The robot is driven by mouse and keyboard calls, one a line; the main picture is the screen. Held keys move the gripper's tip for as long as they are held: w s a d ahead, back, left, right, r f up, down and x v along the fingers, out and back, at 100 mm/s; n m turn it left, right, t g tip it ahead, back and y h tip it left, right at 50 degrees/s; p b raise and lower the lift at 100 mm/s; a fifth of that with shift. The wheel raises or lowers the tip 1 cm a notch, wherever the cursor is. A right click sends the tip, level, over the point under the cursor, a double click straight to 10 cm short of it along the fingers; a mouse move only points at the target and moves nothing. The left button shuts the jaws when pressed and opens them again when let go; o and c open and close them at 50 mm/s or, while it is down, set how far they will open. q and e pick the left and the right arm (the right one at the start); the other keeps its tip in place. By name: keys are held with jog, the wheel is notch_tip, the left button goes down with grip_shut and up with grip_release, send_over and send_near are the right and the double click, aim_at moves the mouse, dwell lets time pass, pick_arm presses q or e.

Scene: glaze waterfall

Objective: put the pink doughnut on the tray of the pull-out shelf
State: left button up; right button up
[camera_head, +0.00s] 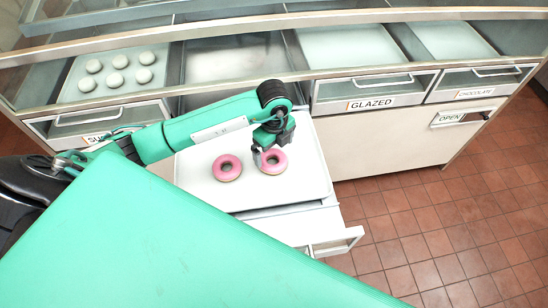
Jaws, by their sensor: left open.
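The pull-out shelf (334,238) stands drawn out from the counter, with a white tray (300,193) on it. Two pink doughnuts lie on the tray: one pink doughnut (218,168) at the left and another pink doughnut (281,165) to its right. My left gripper (263,160) is open at the right doughnut, with its fingers at that doughnut's left and upper edge. The wrist hides part of the tray's far side. I cannot tell whether the fingers touch the doughnut. My right gripper is out of view.
Behind, a glass-fronted counter holds a tray of white buns (108,75) and closed drawers labelled GLAZED (370,104) and CHOCOLATE (476,93). A large green surface (170,245) fills the lower left. Tiled floor (440,220) is clear at the right.

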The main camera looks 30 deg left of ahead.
pick_arm(q)
notch_tip(320, 180, up, 6)
jog(key=shift+b, duration=0.4)
dwell(0.3)
